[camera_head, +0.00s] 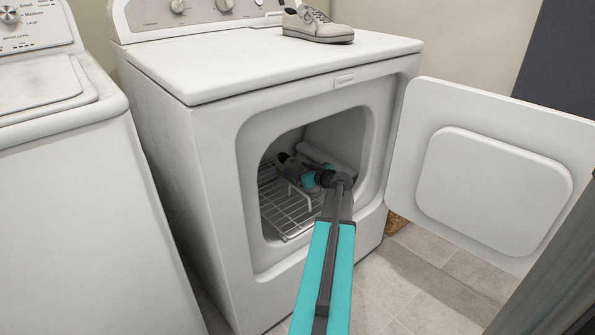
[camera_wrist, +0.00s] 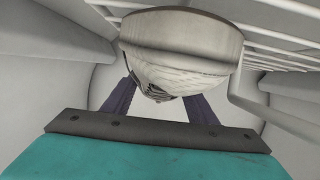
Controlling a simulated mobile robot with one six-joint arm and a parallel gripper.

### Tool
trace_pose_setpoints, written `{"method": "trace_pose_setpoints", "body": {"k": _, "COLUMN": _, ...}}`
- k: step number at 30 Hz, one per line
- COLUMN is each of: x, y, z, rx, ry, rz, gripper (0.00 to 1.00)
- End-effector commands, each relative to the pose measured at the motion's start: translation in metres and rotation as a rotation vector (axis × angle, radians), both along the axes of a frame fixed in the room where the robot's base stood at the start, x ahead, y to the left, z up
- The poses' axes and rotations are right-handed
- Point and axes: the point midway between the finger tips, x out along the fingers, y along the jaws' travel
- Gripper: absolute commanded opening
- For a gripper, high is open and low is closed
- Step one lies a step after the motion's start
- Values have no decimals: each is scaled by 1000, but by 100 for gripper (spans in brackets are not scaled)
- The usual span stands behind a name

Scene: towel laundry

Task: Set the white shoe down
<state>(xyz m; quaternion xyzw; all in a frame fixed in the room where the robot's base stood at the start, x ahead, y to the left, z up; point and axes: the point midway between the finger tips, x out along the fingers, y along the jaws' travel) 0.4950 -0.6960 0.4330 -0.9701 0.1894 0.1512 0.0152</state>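The white shoe (camera_head: 298,174) is inside the open dryer drum, just above or on the wire rack, in shadow and partly hidden by my gripper (camera_head: 312,179). In the wrist view the shoe (camera_wrist: 180,45) fills the upper middle, its pale sole edge and rounded end close to the camera. The dark fingers of my gripper (camera_wrist: 158,100) lie on either side of its upper and appear shut on it; their tips are hidden behind it. The wire rack (camera_head: 284,214) also shows in the wrist view (camera_wrist: 275,48), close by the sole side. Whether they touch is unclear.
A second pale shoe (camera_head: 318,27) stands on top of the dryer (camera_head: 250,62). The dryer door (camera_head: 490,185) is swung open to the right. A washer (camera_head: 75,190) stands at left. The drum wall (camera_wrist: 40,85) closes in around my gripper. The front part of the rack is bare.

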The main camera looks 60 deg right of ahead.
Motion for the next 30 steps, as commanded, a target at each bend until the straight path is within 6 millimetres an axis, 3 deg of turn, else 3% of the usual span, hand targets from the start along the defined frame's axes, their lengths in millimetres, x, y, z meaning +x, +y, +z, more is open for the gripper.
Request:
{"method": "trace_pose_setpoints", "body": {"k": 3, "x": 0, "y": 0, "z": 0, "rx": 0, "ry": 0, "rz": 0, "gripper": 69}}
{"method": "trace_pose_setpoints", "body": {"k": 17, "x": -5, "y": 3, "z": 3, "rx": 0, "ry": -1, "rz": 0, "gripper": 69}}
{"method": "trace_pose_setpoints", "body": {"k": 30, "x": -50, "y": 22, "z": 19, "rx": 0, "ry": 0, "rz": -1, "gripper": 69}}
